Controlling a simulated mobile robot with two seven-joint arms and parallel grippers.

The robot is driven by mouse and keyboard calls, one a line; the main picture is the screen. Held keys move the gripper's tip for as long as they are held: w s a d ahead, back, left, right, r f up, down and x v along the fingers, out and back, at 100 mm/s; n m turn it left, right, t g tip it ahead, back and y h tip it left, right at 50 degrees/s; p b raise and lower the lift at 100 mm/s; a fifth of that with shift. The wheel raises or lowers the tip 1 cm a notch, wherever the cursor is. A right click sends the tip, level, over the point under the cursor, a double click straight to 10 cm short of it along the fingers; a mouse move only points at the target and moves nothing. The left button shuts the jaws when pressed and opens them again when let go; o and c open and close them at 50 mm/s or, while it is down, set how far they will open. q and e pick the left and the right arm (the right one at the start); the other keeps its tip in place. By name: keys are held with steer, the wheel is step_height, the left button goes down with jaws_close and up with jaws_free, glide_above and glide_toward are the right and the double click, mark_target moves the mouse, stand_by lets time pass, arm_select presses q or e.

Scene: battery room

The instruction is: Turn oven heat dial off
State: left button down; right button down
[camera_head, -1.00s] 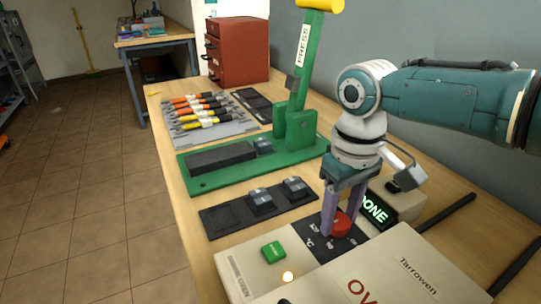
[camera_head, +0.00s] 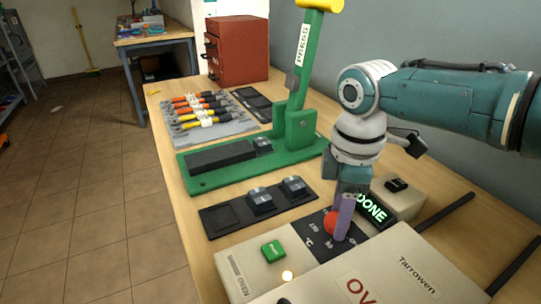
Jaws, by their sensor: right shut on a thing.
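The red heat dial (camera_head: 331,222) sits on the dark scale panel (camera_head: 318,246) of the oven's control box, with temperature marks around it. The cream oven (camera_head: 405,265) is at the bottom right, cut off by the frame edge. My right gripper (camera_head: 341,221) points down at the dial and is shut on it, its purple fingers turned so that one largely hides the other. A lit display reading "DONE" (camera_head: 372,212) stands just behind the dial. A green button (camera_head: 273,250) is on the control box to the left. My left gripper is out of view.
A black tray (camera_head: 228,216) with dark blocks lies behind the control box. A green press (camera_head: 290,140) with a tall lever stands farther back. Several orange and yellow tools (camera_head: 200,108) lie on a grey rack. A red cabinet (camera_head: 240,48) stands at the back.

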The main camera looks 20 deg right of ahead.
steer(key=n, duration=0.5)
steer(key=shift+w+a+r+n+b, duration=0.1)
steer(key=shift+n+b, duration=0.4)
steer(key=shift+n, duration=1.9)
steer(key=shift+c, duration=1.5)
jaws_free()
steer(key=shift+r, duration=0.45)
step_height(320, 180, up, 9)
steer(key=p, duration=0.1)
steer(key=shift+p, duration=0.35)
